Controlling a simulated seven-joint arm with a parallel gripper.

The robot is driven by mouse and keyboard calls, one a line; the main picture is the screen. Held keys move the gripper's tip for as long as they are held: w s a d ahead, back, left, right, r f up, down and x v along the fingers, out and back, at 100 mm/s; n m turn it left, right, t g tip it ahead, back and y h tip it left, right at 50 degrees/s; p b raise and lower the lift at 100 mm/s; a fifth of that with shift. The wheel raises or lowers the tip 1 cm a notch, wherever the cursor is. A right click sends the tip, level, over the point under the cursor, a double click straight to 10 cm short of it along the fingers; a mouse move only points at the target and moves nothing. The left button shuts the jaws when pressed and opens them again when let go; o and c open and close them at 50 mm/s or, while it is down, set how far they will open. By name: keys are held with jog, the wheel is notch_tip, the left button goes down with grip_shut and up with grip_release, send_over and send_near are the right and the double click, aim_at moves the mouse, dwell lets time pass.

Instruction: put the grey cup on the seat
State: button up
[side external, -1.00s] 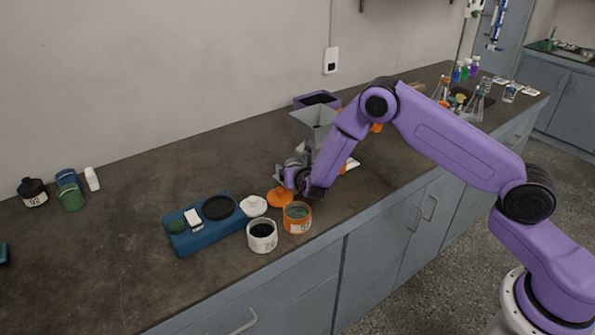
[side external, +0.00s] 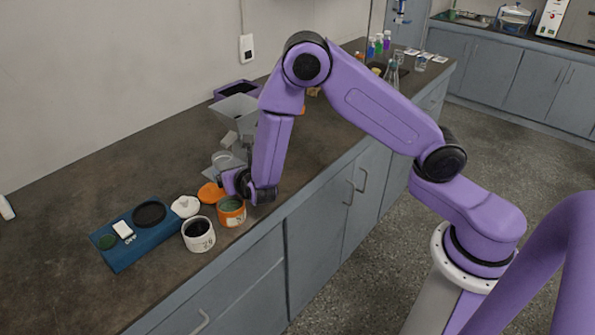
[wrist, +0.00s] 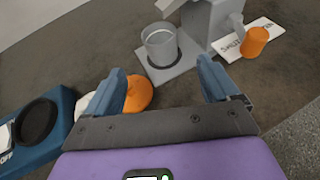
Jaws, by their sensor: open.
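The grey cup (wrist: 160,46), pale and see-through, stands upright in the wrist view on a flat grey plate (wrist: 182,72) with a dark round mark, which I take for the seat. The cup is over or against this mark; I cannot tell whether it is centred. My gripper (wrist: 161,70) is open and empty, its blue fingers spread either side of the line toward the cup, with the cup beyond the tips. In the side view the cup (side external: 226,161) is partly hidden by my gripper (side external: 228,178).
A grey hopper (side external: 237,108) stands behind the plate. An orange lid (wrist: 139,94) lies close by my left finger. A blue device (side external: 140,245) with a black disc, a white tub (side external: 199,240) and an orange tub (side external: 232,219) stand near the front edge. A card (wrist: 240,38) bears an orange piece (wrist: 255,42).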

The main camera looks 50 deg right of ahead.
jog(key=shift+s+d+r, duration=0.15)
jog(key=shift+s+r, duration=0.05)
jog(key=shift+r, duration=0.15)
jog(key=s+d+r+m+g, duration=0.2)
jog(key=s+r+m+g, duration=0.1)
jog(key=s+m, duration=0.3)
jog(key=s+d+r+m+g, duration=0.2)
jog(key=s+r+m, duration=0.1)
jog(key=s, duration=0.6)
jog(key=s+d+r+m+g, duration=0.2)
jog(key=s+r+m+g, duration=0.1)
jog(key=s+m, duration=0.3)
jog(key=s+a+r+m+g+y, duration=0.1)
jog(key=s+r+m+g+y, duration=0.1)
jog(key=s, duration=1.5)
jog(key=m+g+y, duration=0.1)
jog(key=g+y, duration=0.1)
jog(key=y, duration=0.1)
jog(key=shift+a+m, duration=0.25)
jog(key=shift+m, duration=0.05)
jog(key=shift+r, duration=0.1)
